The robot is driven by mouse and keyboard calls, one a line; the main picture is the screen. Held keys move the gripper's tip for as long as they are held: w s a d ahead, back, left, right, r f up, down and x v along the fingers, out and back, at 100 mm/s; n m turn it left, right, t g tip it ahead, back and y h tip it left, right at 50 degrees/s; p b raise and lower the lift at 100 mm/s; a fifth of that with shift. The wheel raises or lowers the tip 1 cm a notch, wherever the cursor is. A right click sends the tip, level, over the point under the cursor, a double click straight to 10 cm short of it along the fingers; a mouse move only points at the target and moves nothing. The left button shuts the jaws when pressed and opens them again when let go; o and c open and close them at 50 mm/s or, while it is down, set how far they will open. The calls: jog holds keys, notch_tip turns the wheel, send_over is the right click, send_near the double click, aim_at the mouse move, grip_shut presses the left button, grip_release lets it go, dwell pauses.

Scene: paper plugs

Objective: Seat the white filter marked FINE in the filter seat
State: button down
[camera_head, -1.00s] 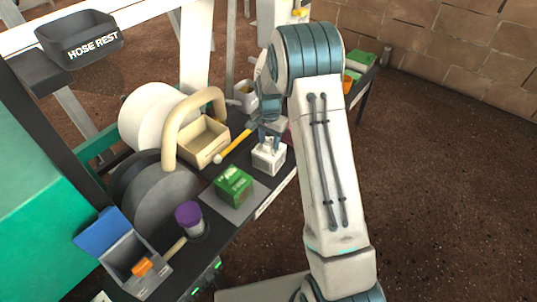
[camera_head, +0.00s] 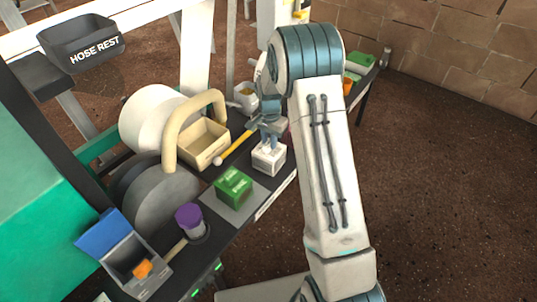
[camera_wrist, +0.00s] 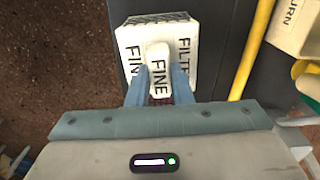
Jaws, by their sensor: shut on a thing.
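The white filter marked FINE (camera_head: 268,158) is a small white block with black lettering. It is at the middle of the dark bench in the head view, near its right edge. In the wrist view the filter (camera_wrist: 185,25) shows at the top, with FINE on its raised tab and FILTER on one side. My gripper (camera_wrist: 159,88) is shut on that tab, one blue finger on each side. In the head view my gripper (camera_head: 269,140) is directly above the block. I cannot tell whether its base touches the bench. I cannot make out a labelled filter seat.
A green block (camera_head: 233,186) sits on a grey plate (camera_head: 252,205) nearer me. A yellow-handled hammer (camera_head: 237,146) and a beige open box (camera_head: 203,157) lie left of the filter. A purple-topped jar (camera_head: 189,217) and an open blue-lidded case (camera_head: 104,234) are at the near end.

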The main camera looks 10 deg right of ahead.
jog(key=shift+r+p, duration=1.5)
jog(key=shift+r, duration=0.75)
